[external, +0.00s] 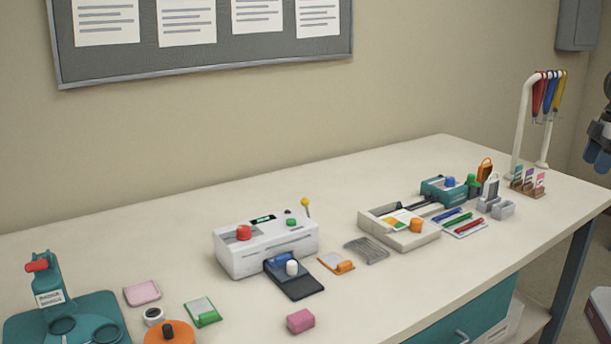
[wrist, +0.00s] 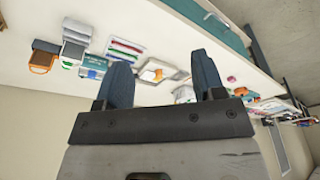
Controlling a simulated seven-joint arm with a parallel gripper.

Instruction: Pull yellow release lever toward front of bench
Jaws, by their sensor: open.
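The yellow release lever (external: 306,202) is a small yellow knob on a thin stem. It stands upright at the back right of the white laminator (external: 240,263), which has a red knob and a green button on top. My gripper (external: 597,155) shows partly at the right edge of the external view, far from the lever and above bench height. In the wrist view my gripper (wrist: 162,78) has its two blue fingers apart with nothing held between them. The bench looks tilted and upside down there, and I cannot make out the lever.
A white hook stand (external: 522,115) rises at the bench's far right. Bare bench lies behind the laminator.

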